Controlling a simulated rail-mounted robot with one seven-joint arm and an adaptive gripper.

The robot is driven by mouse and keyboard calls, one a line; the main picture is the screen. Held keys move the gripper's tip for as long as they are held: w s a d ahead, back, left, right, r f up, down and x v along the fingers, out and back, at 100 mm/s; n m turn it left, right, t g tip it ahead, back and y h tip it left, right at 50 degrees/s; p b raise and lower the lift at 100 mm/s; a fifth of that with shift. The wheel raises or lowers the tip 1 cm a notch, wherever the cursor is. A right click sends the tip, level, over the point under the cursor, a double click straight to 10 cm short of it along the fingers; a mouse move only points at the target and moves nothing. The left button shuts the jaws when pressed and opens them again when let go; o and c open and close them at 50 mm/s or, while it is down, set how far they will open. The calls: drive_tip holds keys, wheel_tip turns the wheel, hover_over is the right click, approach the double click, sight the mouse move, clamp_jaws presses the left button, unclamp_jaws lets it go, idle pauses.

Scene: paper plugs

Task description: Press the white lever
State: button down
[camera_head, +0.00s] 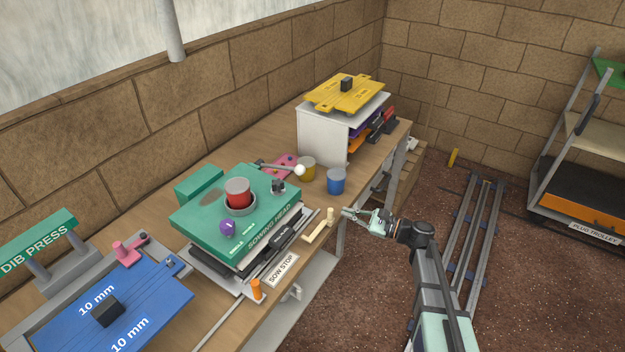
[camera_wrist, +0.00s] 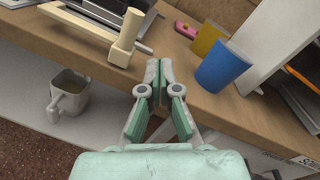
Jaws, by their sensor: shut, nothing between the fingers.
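A cream-white lever (camera_head: 317,235) lies at the bench's front edge, to the right of the green sowing head. It is a flat bar with an upright peg at its right end. The lever (camera_wrist: 82,27) also shows at the upper left of the wrist view, its peg standing upright. My gripper (camera_head: 346,212) is just right of the peg, near the bench edge. In the wrist view my gripper (camera_wrist: 165,70) is shut and empty, its fingertips right of and slightly below the peg, apart from it. A dark lever with a white ball knob (camera_head: 299,170) stands farther back.
A blue cup (camera_head: 336,181) and a yellow cup (camera_head: 307,169) stand behind my gripper. The green sowing head (camera_head: 262,208) carries a red cup and a purple knob. An orange peg (camera_head: 257,290) stands left along the front edge. A grey mug (camera_wrist: 68,95) sits below the bench top.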

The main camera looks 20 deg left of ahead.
drive_tip(key=shift+t+y, duration=0.3)
drive_tip(key=shift+y, duration=0.4)
drive_tip(key=r, duration=0.1)
drive_tip(key=w+a+r, duration=0.1)
drive_tip(key=r, duration=0.1)
drive_tip(key=a+r, duration=0.1)
drive_tip(key=r, duration=0.1)
drive_tip(key=shift+w+r, duration=0.1)
drive_tip(key=shift+w, duration=0.2)
drive_tip(key=shift+a, duration=0.15)
drive_tip(key=a+p, duration=0.1)
drive_tip(key=a, duration=0.2)
drive_tip(key=w+a+p, duration=0.1)
drive_tip(key=a, duration=0.2)
drive_tip(key=a+r+p, duration=0.1)
drive_tip(key=a, duration=0.3)
drive_tip(key=shift+w+r, duration=0.1)
drive_tip(key=shift+w, duration=0.2)
drive_tip(key=shift+s+a+r+p, duration=0.15)
drive_tip(key=shift+s+r+p, duration=0.35)
drive_tip(key=shift+r, duration=0.35)
drive_tip(key=shift+s+a+r+p, duration=0.1)
drive_tip(key=shift+s+r+p, duration=0.3)
drive_tip(key=shift+r, duration=0.4)
